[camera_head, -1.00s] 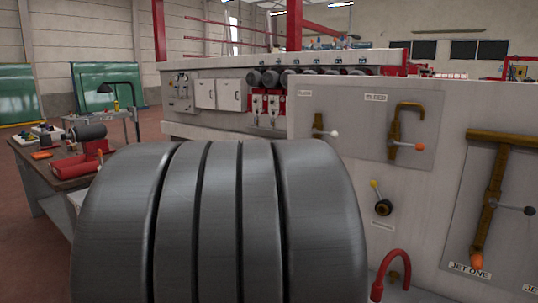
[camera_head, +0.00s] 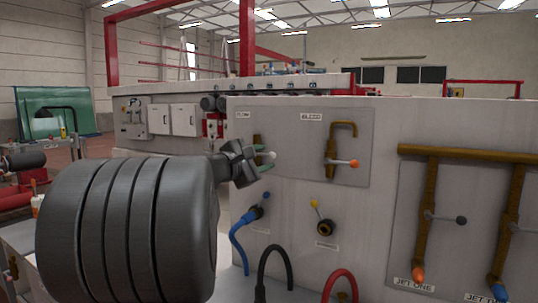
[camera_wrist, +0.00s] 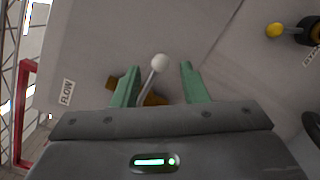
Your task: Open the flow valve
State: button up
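The flow valve is a brass fitting with a lever ending in a white ball knob, on a grey panel beside a FLOW label. In the wrist view the white knob (camera_wrist: 160,61) and its lever stand between the two green fingers of my gripper (camera_wrist: 158,84), with gaps on both sides. The brass body (camera_wrist: 153,99) is partly hidden behind the gripper. In the head view my gripper (camera_head: 262,165) is at the flow valve (camera_head: 258,143), and my arm hides part of the scene at left.
The bleed valve (camera_head: 331,160), with an orange-tipped lever, is to the right on the same panel. Below are a yellow-handled valve (camera_head: 325,227) and a blue hose (camera_head: 239,240). Jet pipes (camera_head: 430,200) with levers are farther right. A red post (camera_wrist: 27,110) shows in the wrist view.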

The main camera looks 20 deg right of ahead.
aim_at(269, 156)
jog(key=shift+x, duration=2.15)
jog(key=shift+c, duration=0.4)
grip_shut()
